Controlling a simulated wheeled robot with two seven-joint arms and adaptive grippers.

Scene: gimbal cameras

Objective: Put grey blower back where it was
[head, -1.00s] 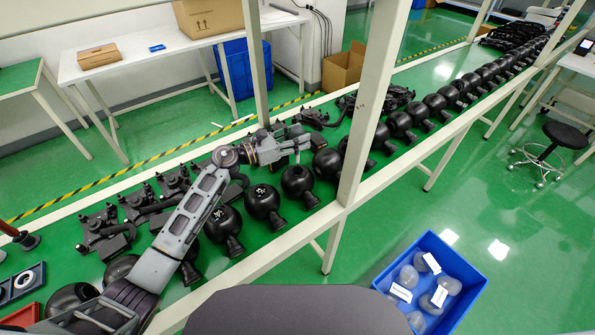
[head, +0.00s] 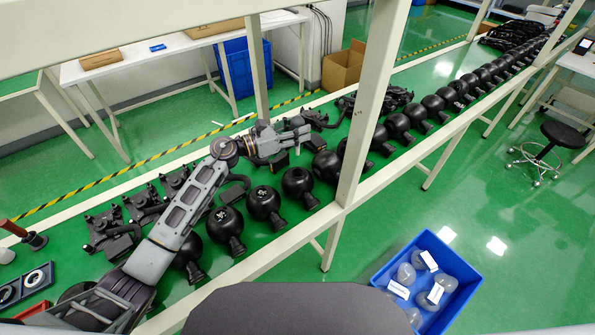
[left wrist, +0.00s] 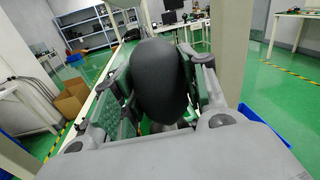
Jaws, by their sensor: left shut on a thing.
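My left gripper (head: 298,134) reaches in from the left over the long green bench, above the row of black round parts. In the left wrist view the left gripper (left wrist: 160,78) has its fingers on both sides of a dark grey oval body, the grey blower (left wrist: 160,75), and is shut on it. The blower's lower end is hidden behind the gripper body. In the head view I cannot clearly tell the blower from the dark parts around the fingertips. My right gripper is not in view.
Black round parts with necks (head: 264,203) line the bench, with black bracket-like parts (head: 108,232) behind them. A white post (head: 362,130) stands right of the gripper; a beam (head: 130,20) crosses overhead. A blue bin (head: 447,312) with clear round parts sits at the lower right.

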